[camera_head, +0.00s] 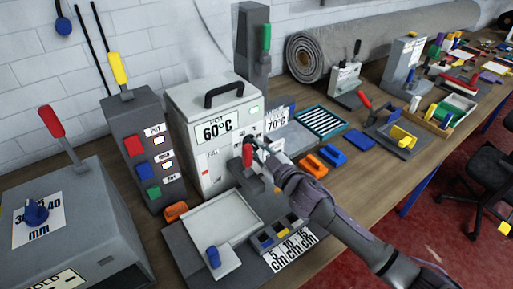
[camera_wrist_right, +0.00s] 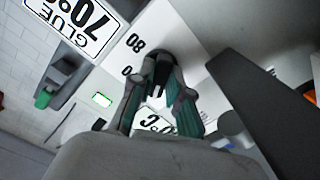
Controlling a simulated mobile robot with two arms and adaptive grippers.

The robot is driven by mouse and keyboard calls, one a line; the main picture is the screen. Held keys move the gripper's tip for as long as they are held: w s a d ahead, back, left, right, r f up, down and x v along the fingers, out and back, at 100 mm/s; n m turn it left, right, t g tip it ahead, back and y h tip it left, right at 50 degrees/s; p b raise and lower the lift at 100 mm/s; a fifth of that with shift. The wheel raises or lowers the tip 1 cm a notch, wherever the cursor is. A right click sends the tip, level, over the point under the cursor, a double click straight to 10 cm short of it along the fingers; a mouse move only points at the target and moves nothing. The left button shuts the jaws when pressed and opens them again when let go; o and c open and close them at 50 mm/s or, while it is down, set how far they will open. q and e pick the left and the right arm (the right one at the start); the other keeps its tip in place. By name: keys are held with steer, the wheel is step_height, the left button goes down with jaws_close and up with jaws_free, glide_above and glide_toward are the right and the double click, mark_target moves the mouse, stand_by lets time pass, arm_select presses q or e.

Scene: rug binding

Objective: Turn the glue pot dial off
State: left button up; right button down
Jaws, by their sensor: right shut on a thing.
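The glue pot (camera_head: 228,158) is a pale box with a black top handle, a "POT 60°C" label and a small lit green display, standing on the bench. My right gripper (camera_head: 258,146) is at the right part of its front face, and hides the dial in the head view. In the right wrist view the gripper (camera_wrist_right: 157,82) is shut on the dark dial (camera_wrist_right: 158,62), with "80" printed beside it. The dial's exact setting is hidden by the fingers. My left gripper is not in view.
A red-handled part (camera_head: 247,152) sits close left of my right gripper. A grey switch box (camera_head: 138,125) with coloured buttons stands left of the pot. A pale tray (camera_head: 208,222) lies in front. Orange (camera_head: 313,165) and blue clamps lie right, near my forearm.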

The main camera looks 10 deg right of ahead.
steer(key=shift+n, duration=0.4)
steer(key=n, duration=0.5)
steer(key=shift+n+p, duration=0.3)
steer(key=n, duration=0.5)
steer(key=shift+n, duration=0.3)
steer(key=c, duration=1.1)
jaws_free()
steer(key=v, duration=1.2)
